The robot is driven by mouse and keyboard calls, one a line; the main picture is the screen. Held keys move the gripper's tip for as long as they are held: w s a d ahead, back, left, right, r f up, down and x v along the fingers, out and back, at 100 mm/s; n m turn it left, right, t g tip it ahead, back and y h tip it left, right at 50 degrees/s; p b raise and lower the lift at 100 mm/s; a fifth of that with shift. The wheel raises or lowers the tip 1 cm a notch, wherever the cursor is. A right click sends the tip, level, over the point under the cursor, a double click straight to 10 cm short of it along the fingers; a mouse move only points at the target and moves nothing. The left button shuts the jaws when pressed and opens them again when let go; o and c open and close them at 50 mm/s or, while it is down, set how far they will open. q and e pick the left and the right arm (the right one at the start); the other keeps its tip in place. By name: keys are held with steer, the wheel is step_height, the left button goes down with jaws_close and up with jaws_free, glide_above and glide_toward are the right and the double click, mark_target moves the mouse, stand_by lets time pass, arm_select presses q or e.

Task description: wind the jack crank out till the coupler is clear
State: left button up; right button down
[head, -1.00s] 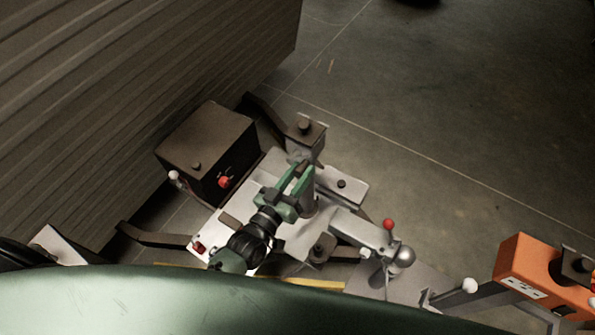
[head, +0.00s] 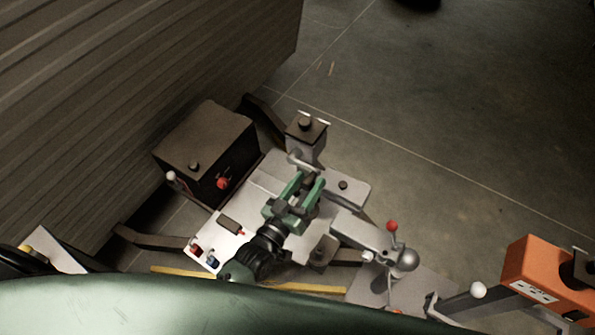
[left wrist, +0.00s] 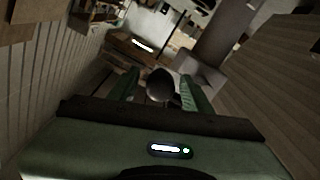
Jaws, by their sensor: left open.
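The jack (head: 306,138) stands on the trailer tongue, a square grey housing with a black knob on top. A pale curved piece that looks like its crank (head: 302,163) shows at its near side, partly hidden by my gripper. My green left gripper (head: 309,180) is open just in front of it, fingers pointing at the jack. In the left wrist view, a round grey end (left wrist: 159,84) sits between the two fingers; I cannot tell whether they touch it. The grey coupler (head: 362,238) lies to the right, at the hitch ball (head: 403,259). My right gripper is out of view.
A dark brown box (head: 207,145) with a red knob stands left of the tongue by the ribbed wall (head: 130,90). A lever with a red ball (head: 392,226) rises by the coupler. An orange box (head: 540,275) is at lower right.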

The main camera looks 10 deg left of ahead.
arm_select(q)
steer(key=shift+p+v, duration=0.45)
steer(key=shift+v, duration=0.8)
steer(key=shift+p+v, duration=0.3)
steer(key=shift+v, duration=0.95)
steer(key=shift+r, duration=0.15)
steer(key=b+v, duration=0.2)
steer(key=v, duration=0.5)
steer(key=s+a+f+m+g+y+b, duration=0.1)
steer(key=s+a+f+g+y, duration=0.25)
steer(key=f, duration=0.85)
steer(key=s+a+f+g, duration=0.35)
steer(key=s+f, duration=0.25)
steer(key=f, duration=0.6)
steer(key=s+a+f+m+g+y+b, duration=0.1)
steer(key=s+a+f+g, duration=0.3)
steer(key=f, duration=0.8)
steer(key=s+a+f+g+y, duration=0.1)
steer(key=s+f+g, duration=0.1)
steer(key=s, duration=0.5)
steer(key=s+f+g, duration=0.3)
steer(key=s+f, duration=0.2)
steer(key=s, duration=0.3)
steer(key=shift+a+f+y+b, duration=0.3)
steer(key=shift+a+y+b, duration=0.05)
steer(key=shift+b, duration=0.05)
